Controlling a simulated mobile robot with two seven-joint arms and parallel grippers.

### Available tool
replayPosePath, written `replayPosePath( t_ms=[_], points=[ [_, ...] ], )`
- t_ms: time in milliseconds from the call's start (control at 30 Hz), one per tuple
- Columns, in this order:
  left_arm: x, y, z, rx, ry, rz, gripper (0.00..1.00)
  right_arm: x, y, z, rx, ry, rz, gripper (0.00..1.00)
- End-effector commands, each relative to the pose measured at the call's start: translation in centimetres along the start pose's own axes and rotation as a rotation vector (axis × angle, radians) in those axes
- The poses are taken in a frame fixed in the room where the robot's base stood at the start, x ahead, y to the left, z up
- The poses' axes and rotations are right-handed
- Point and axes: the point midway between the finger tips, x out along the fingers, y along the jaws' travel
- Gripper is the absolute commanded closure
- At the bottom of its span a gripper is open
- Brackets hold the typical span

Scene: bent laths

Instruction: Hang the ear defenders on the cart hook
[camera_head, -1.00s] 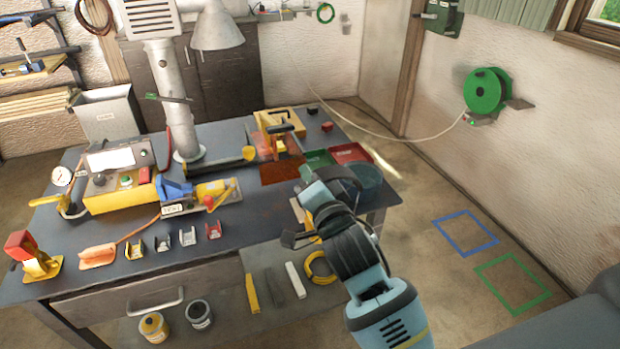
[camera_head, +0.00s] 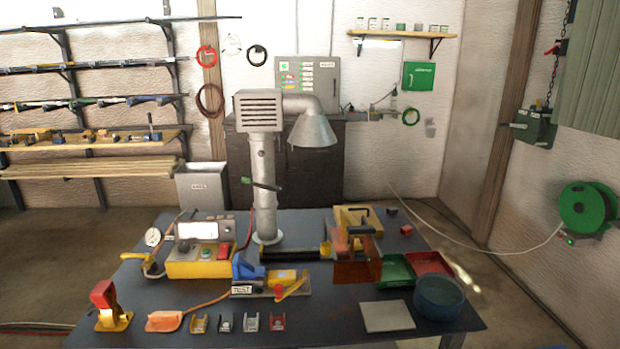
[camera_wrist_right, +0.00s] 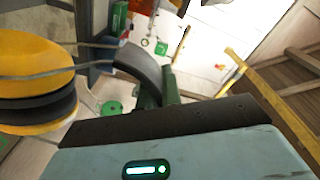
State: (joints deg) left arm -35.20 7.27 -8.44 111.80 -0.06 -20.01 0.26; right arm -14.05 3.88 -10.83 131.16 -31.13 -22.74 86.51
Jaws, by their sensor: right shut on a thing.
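The ear defenders have round yellow cups (camera_wrist_right: 30,62) with black cushions, at the left of the right wrist view. Thin metal wires run from the cups to a dark curved headband (camera_wrist_right: 140,64). My right gripper (camera_wrist_right: 152,88) is shut on the headband, and the ear defenders hang to the left of it. The grip itself is partly hidden behind the gripper's body. The head view shows neither arm and no ear defenders. I cannot make out the cart or its hook in either view.
In the head view a dark workbench (camera_head: 345,321) carries a fume-extraction arm (camera_head: 264,180), a yellow control box (camera_head: 200,262), a blue tub (camera_head: 439,299) and red and green trays. A green reel (camera_head: 588,207) is on the right wall, its cable stretching left. Floor shows right of the bench.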

Motion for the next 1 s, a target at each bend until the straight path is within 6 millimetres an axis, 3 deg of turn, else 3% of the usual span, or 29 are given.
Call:
replayPosePath(
  t_ms=[200,567,767,1000],
  points=[
    [0.0,0.0,0.0,0.0,0.0,0.0,1.0,-1.5,0.3,-0.3,-0.005,0.001,-0.002,1.0],
    [0.0,0.0,0.1,0.001,-0.002,0.0,1.0,-0.9,0.2,-0.3,-0.003,0.002,-0.004,1.0],
    [-0.1,0.0,0.1,0.001,-0.003,0.0,1.0,2.5,-1.3,0.3,0.007,0.002,-0.011,1.0],
    [-0.1,0.0,0.1,0.001,-0.003,0.0,1.0,8.4,-4.8,1.1,0.01,-0.018,-0.021,1.0]
  ],
)
